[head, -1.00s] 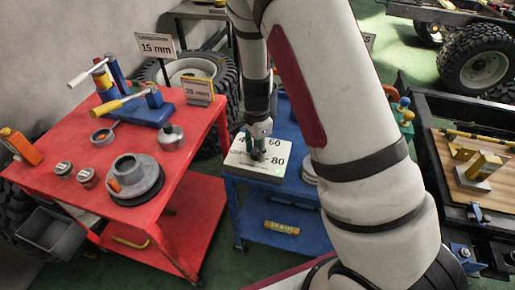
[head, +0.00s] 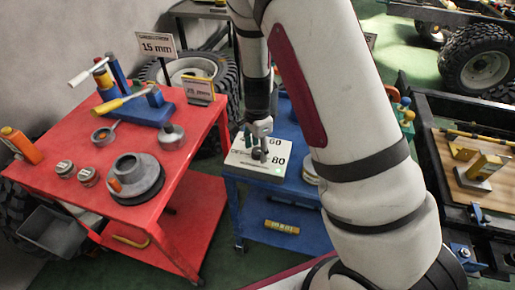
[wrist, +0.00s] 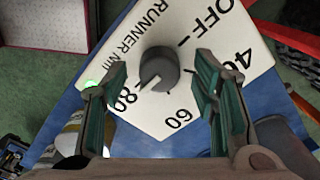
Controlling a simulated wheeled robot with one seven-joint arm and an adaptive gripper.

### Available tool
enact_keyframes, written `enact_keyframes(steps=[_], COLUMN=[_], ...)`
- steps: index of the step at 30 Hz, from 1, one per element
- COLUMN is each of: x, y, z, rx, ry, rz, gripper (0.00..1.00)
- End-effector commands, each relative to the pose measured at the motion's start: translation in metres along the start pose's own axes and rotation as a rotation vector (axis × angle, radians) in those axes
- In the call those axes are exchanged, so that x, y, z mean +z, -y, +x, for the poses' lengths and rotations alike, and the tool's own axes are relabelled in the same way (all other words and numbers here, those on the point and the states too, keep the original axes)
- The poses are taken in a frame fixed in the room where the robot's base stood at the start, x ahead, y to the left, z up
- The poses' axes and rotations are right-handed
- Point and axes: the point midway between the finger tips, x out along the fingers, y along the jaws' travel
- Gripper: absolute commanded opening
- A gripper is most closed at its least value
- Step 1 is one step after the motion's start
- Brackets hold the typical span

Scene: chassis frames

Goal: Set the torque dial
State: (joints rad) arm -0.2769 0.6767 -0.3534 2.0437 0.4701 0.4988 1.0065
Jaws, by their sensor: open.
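The torque dial is a dark grey round knob (wrist: 158,68) on a white slanted panel (wrist: 190,85) marked OFF, 40, 60 and 80. A pale mark on the knob points to the lower left in the wrist view, towards the 80 side. The panel (head: 240,160) stands on the blue cart in the head view. My gripper (wrist: 163,90) is open, its green-padded fingers apart on the left and right, with the knob showing between and beyond them. It holds nothing. In the head view my gripper (head: 256,137) is over the panel, partly covering its numbers.
The blue cart (head: 285,240) stands between the red cart (head: 90,215) and my arm. The red cart carries a flanged hub (head: 135,175), tins and a blue tool stand. A small green light (wrist: 90,84) glows at the panel's edge.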

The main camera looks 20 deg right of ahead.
Motion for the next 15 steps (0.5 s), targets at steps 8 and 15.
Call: enact_keyframes(steps=[8, 15], x=[0.001, 0.001], y=[0.002, 0.001], z=[-0.048, -0.093], rx=[-0.006, -0.004], ry=[0.0, 0.0], rz=[-0.003, -0.001], gripper=[0.54, 0.54])
